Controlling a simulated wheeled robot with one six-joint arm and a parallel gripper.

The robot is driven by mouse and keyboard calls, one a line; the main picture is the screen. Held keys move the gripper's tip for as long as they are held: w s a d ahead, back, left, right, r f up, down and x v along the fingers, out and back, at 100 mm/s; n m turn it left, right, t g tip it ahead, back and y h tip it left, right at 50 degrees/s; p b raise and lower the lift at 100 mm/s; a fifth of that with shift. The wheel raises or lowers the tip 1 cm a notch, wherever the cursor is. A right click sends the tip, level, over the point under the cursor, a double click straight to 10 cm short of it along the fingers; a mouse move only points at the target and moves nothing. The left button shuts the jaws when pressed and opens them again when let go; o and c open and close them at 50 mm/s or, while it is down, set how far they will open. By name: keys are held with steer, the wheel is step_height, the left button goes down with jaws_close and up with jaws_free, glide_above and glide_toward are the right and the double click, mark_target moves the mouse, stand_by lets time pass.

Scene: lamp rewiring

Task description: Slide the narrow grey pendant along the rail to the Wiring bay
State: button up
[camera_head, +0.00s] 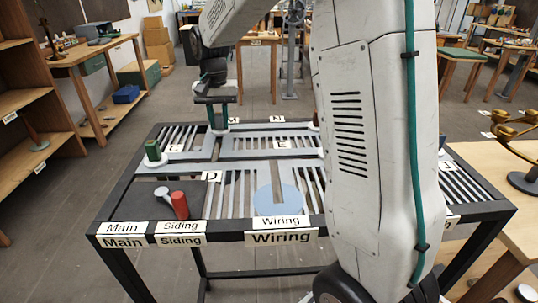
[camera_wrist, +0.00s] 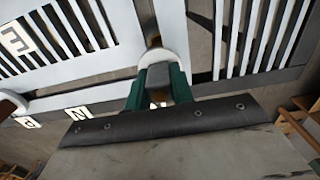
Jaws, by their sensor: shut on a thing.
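My gripper (camera_head: 217,112) is at the back left of the slotted table. It is shut on a narrow upright piece that seems to be the grey pendant. Between the green fingers in the wrist view (camera_wrist: 159,88) a greyish post shows, with a pale round base (camera_wrist: 163,58) beyond it. The base also shows under the fingers in the head view (camera_head: 219,130), at a slot junction; most of the post is hidden. The Wiring bay, with a light blue disc (camera_head: 278,207), is at the front middle behind the Wiring label (camera_head: 282,237).
A green block on a white base (camera_head: 153,151) stands at the left near label C. A red cylinder (camera_head: 180,206) and a small pale piece (camera_head: 162,192) are in the dark front-left area by Siding. My arm hides much of the right side.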

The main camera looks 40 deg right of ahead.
steer(key=shift+s+a, duration=1.3)
steer(key=shift+s, duration=0.65)
steer(key=shift+s+a, duration=1.3)
steer(key=shift+s, duration=0.65)
steer(key=shift+s+a, duration=1.3)
steer(key=shift+s, duration=0.65)
steer(key=shift+s+d, duration=1.3)
steer(key=shift+d, duration=0.65)
steer(key=shift+s+d, duration=1.35)
steer(key=shift+d, duration=0.55)
steer(key=shift+s+d, duration=1.3)
steer(key=shift+d, duration=0.65)
steer(key=shift+a, duration=0.1)
steer(key=s+a, duration=0.7)
steer(key=s, duration=0.4)
steer(key=shift+s+a, duration=0.25)
steer(key=shift+a, duration=0.1)
steer(key=o, duration=1)
steer(key=shift+r, duration=0.1)
